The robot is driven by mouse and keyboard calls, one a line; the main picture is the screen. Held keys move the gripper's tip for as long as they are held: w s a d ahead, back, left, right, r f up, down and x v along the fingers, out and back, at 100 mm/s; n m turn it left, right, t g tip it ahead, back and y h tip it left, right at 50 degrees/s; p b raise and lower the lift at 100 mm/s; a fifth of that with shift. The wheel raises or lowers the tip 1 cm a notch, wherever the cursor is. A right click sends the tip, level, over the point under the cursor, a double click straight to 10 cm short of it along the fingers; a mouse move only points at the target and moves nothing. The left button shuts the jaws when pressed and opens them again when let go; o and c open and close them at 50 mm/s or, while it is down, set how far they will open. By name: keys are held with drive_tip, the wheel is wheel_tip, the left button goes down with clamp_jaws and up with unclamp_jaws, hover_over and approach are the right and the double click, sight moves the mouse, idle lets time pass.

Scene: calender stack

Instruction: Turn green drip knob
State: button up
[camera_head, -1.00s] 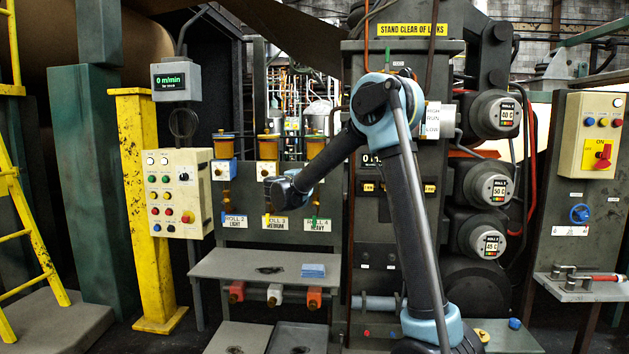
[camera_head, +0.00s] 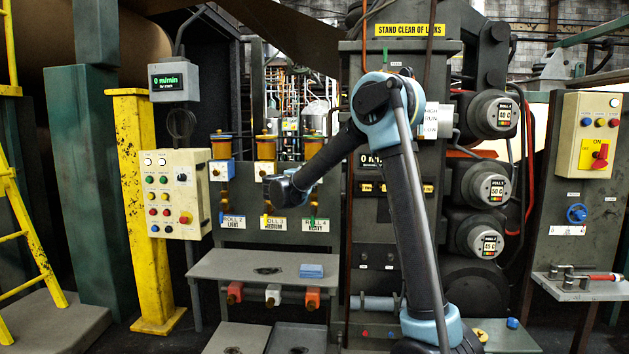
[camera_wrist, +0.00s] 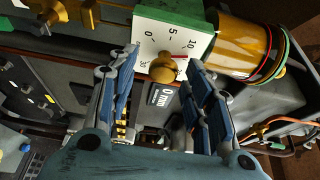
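In the wrist view, a drip unit with green sides and a white dial plate (camera_wrist: 180,38) carries a round brass knob (camera_wrist: 163,69). The plate shows numbers such as 0, 5 and 10. My gripper (camera_wrist: 161,61) has its two blue-padded fingers apart, one on each side of the knob. I cannot tell whether either finger touches it. A brass cylinder (camera_wrist: 238,40) adjoins the green unit on the right. In the head view, the unit above the HEAVY label (camera_head: 316,225) is mostly behind my arm, and my fingers cannot be made out.
Two similar drip units, one blue (camera_head: 221,172) and one yellow (camera_head: 264,172), stand left of my arm. A grey shelf (camera_head: 225,265) below holds a blue block (camera_head: 311,271). A button panel (camera_head: 175,195) is at left. The roll housing (camera_head: 495,115) is close on the right.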

drive_tip(key=shift+a, duration=0.1)
drive_tip(key=v, duration=1.2)
